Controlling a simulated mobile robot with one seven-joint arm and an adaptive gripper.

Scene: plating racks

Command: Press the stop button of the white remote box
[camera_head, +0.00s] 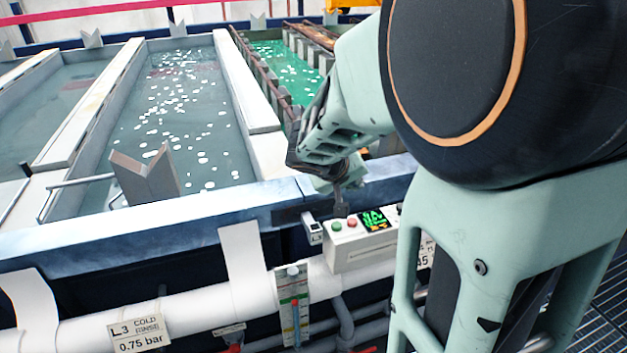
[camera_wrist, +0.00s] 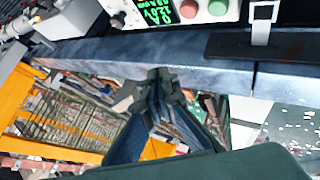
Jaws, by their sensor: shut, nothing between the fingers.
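The white remote box (camera_head: 362,250) sits on the front side of the tank line, on the white pipe. Its top carries a green button (camera_head: 337,226), a red button (camera_head: 351,222) to its right and a lit green display (camera_head: 374,220). In the wrist view the box is cut by the top edge, with the red button (camera_wrist: 179,8) between the display (camera_wrist: 155,11) and the green button (camera_wrist: 217,7). My gripper (camera_head: 340,207) is shut and empty, pointing down close behind the two buttons. In the wrist view its fingertips (camera_wrist: 160,74) lie apart from the buttons, in front of the blue rim. No contact shows.
The blue tank rim (camera_head: 160,226) runs behind the box. A small labelled device (camera_head: 313,230) stands just left of it. A white upright plate (camera_head: 243,262) and a gauge (camera_head: 294,300) are further left. Open liquid tanks (camera_head: 185,110) lie behind.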

